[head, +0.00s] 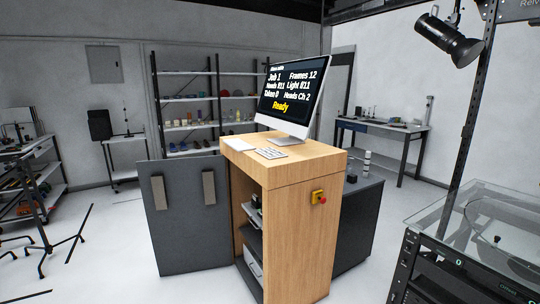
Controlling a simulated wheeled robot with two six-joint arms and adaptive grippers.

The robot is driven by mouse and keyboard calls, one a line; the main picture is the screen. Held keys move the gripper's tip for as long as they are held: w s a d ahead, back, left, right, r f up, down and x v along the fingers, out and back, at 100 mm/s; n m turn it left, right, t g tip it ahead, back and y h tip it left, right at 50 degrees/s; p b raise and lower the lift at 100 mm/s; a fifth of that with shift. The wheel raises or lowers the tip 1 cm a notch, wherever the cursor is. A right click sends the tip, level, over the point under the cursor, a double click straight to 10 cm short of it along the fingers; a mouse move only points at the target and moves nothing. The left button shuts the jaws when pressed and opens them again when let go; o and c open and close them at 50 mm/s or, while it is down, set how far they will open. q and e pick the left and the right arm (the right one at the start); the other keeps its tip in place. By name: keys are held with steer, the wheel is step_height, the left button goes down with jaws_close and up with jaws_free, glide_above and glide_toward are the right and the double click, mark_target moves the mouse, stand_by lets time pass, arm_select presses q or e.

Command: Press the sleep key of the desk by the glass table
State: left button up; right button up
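A wooden desk (290,222) stands in the middle of the head view, to the left of a glass-topped table (432,219). On the desk are a monitor (289,93) reading "Ready" and a small white keypad or keyboard (271,153) in front of its foot. Single keys are too small to tell, so I cannot make out a sleep key. A flat white item (238,144) lies left of the keypad. A yellow box with a red button (318,197) is on the desk's right side. Neither of my grippers is in view.
A dark grey panel (186,238) stands open at the desk's left. A dark cabinet (361,222) is behind it on the right. A tripod stand (62,244) is at the left and a lamp (447,37) hangs at the upper right. Floor in front is clear.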

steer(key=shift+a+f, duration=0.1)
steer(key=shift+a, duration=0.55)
